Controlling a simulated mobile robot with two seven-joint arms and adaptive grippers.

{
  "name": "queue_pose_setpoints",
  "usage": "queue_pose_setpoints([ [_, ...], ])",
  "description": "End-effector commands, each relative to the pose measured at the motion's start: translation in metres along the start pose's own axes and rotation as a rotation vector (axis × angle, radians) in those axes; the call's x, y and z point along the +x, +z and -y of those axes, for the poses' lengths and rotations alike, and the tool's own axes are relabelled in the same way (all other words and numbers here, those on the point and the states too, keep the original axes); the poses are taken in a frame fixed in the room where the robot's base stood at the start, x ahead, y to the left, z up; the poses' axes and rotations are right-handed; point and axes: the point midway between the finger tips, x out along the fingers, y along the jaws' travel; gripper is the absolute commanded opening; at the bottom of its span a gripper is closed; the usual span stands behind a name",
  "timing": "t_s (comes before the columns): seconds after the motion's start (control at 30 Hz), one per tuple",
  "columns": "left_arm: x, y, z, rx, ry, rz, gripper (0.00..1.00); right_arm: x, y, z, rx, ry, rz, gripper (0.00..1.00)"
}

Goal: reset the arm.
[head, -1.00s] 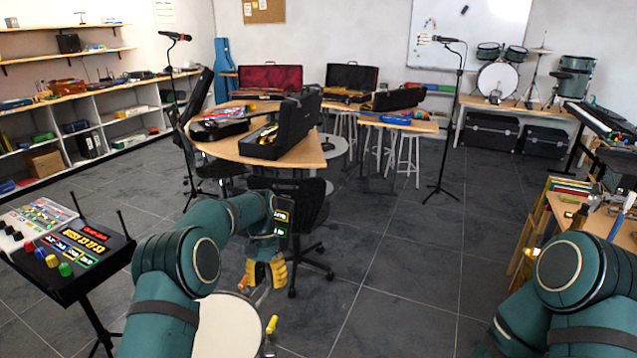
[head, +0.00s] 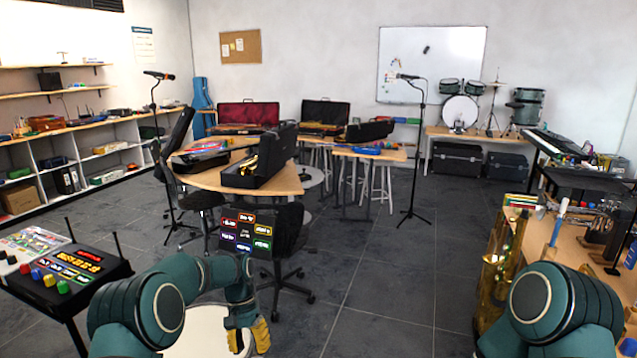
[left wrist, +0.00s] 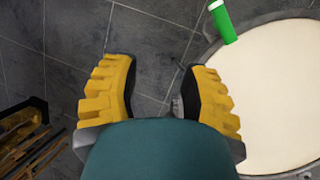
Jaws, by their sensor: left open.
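My left arm comes in from the lower left of the head view and is bent at the elbow. Its left gripper (head: 248,337) points down near the bottom centre of that view.
A round pale top (left wrist: 275,90) lies just right of the left gripper, with a green object (left wrist: 222,22) at its rim. A black control box (head: 65,278) stands at the left. The central floor is clear.

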Motion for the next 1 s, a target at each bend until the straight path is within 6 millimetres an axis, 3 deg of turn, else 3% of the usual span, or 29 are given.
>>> queue_pose_setpoints([
  [0.27, 0.089, 0.017, -0.014, -0.031, 0.058, -0.114, 0.44, 0.000, 0.000, 0.000, 0.000, 0.000, 0.001, 0.47],
  [0.47, 0.158, 0.057, -0.035, -0.086, 0.111, -0.235, 0.44, 0.000, 0.000, 0.000, 0.000, 0.000, 0.001, 0.47],
  [0.6, 0.194, 0.098, -0.051, -0.138, 0.141, -0.316, 0.44, 0.000, 0.000, 0.000, 0.000, 0.000, 0.001, 0.47],
  [0.8, 0.220, 0.161, -0.070, -0.212, 0.165, -0.421, 0.44, 0.000, 0.000, 0.000, 0.000, 0.000, 0.001, 0.47],
  [1.0, 0.226, 0.198, -0.078, -0.254, 0.171, -0.479, 0.44, 0.000, 0.000, 0.000, 0.000, 0.000, 0.001, 0.47],
])
